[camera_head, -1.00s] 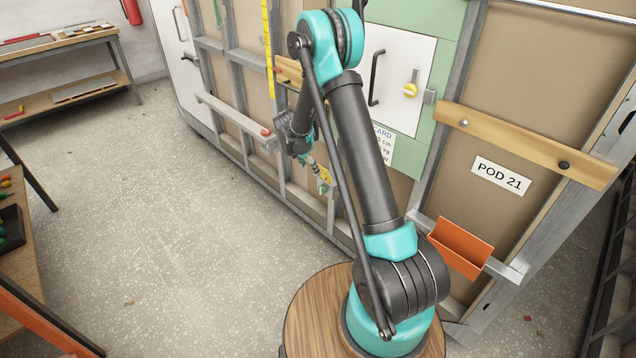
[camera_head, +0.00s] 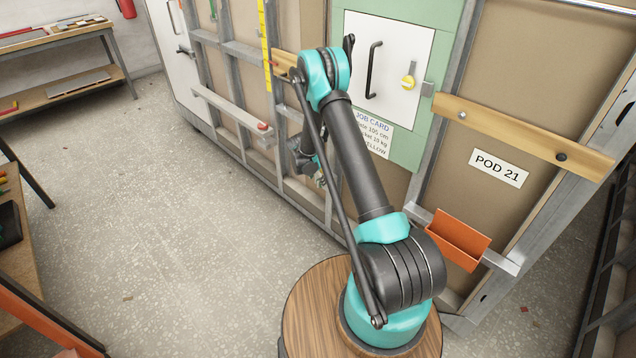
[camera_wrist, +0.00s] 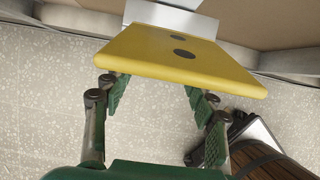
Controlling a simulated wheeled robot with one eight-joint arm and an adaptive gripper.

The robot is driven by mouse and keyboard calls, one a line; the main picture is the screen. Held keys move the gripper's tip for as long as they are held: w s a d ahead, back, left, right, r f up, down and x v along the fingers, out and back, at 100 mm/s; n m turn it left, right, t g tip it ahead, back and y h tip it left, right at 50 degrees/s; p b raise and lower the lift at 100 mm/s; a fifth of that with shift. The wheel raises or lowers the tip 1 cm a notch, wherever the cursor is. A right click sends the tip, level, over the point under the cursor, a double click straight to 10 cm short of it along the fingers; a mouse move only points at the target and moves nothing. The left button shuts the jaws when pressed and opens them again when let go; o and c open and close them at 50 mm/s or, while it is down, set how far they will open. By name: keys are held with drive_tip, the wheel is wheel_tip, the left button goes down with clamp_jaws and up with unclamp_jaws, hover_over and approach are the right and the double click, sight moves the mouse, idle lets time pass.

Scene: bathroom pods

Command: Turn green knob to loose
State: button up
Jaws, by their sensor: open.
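I see no green knob in either view. My gripper (camera_wrist: 158,95) is open in the wrist view, with its two green-padded fingers apart and nothing gripped between them. A yellow plate (camera_wrist: 180,62) with two dark round spots lies just beyond the fingertips; I cannot tell whether they touch it. A pale block is behind the plate's far edge. In the head view my gripper is mostly hidden behind my arm, low beside the pod wall.
The pod wall has metal studs, a wooden rail (camera_head: 520,133), an orange holder (camera_head: 459,240) and a job card (camera_head: 371,133). A small red item (camera_head: 263,126) sits on a grey ledge.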

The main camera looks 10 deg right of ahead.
drive_tip(key=shift+x, duration=1.25)
drive_tip(key=shift+c, duration=0.2)
drive_tip(key=c, duration=1.1)
drive_tip(key=shift+a+g, duration=0.1)
drive_tip(key=shift+g, duration=0.3)
drive_tip(key=shift+w+a+n+g+h, duration=0.15)
drive_tip(key=shift+w+n+g+h, duration=0.15)
drive_tip(key=shift+g+h, duration=0.4)
drive_tip(key=shift+w+a+f+n+g+h, duration=0.1)
drive_tip(key=shift+n+g+h, duration=0.1)
drive_tip(key=shift+g+h, duration=0.6)
drive_tip(key=shift+w+a+f+n+g+h, duration=0.1)
drive_tip(key=shift+n+g+h, duration=0.1)
drive_tip(key=shift+g+h, duration=0.55)
drive_tip(key=shift+g, duration=0.25)
